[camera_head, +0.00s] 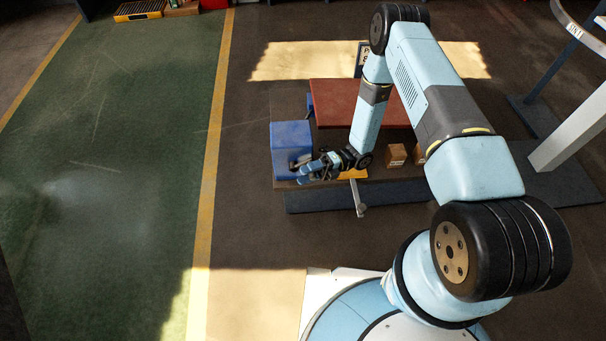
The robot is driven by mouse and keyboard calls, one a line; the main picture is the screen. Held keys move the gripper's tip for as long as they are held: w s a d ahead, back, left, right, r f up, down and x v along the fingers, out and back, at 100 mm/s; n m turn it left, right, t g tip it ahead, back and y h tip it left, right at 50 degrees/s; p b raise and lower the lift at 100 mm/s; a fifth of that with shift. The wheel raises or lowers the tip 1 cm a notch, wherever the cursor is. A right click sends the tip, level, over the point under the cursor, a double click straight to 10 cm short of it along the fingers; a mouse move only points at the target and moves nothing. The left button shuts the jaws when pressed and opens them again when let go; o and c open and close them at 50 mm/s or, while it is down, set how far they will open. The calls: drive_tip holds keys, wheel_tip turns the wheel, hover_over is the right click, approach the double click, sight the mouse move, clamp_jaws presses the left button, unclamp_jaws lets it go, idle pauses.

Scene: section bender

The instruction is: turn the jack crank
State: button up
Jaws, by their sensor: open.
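A grey arm with a knob at its lower end, which looks like the jack crank (358,192), sticks out toward me over the front edge of the machine's base. A yellow piece (352,174) lies at its upper end, partly behind my wrist. My gripper (304,171) is open, to the left of the crank and apart from it. Its fingers point left, in front of a blue box (290,136). I cannot tell whether the fingers touch the box. Nothing shows between them.
A red tabletop (340,103) lies behind the gripper, partly covered by my arm. Small brown boxes (396,154) stand right of my wrist. A pale post (570,135) rises at the right. Green floor (110,170) with a yellow line (213,140) is clear at the left.

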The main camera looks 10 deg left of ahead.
drive_tip(key=v, duration=1.1)
drive_tip(key=shift+w+d, duration=0.2)
drive_tip(key=shift+d, duration=0.05)
drive_tip(key=shift+f, duration=0.1)
drive_tip(key=w+d+r+n+t+h, duration=0.1)
drive_tip(key=d+r+n+t+h, duration=0.3)
drive_tip(key=r, duration=0.8)
drive_tip(key=w+d+r+n+g+h, duration=0.1)
drive_tip(key=d+r+n+h, duration=0.15)
drive_tip(key=r+n, duration=0.65)
drive_tip(key=w+d+r+n+t+h, duration=0.1)
drive_tip(key=d+r+n+t+h, duration=0.15)
drive_tip(key=r, duration=1.35)
drive_tip(key=s+d+r+n+t+h, duration=0.3)
drive_tip(key=s+d+r+n+t, duration=0.2)
drive_tip(key=s+r, duration=0.5)
drive_tip(key=s+d+r+n+t+h, duration=0.3)
drive_tip(key=s+d+r+n+t, duration=0.3)
drive_tip(key=s+r, duration=0.4)
drive_tip(key=shift+d+r+n+t+h, duration=0.3)
drive_tip(key=shift+r+n+t+h, duration=0.15)
drive_tip(key=shift+n, duration=0.3)
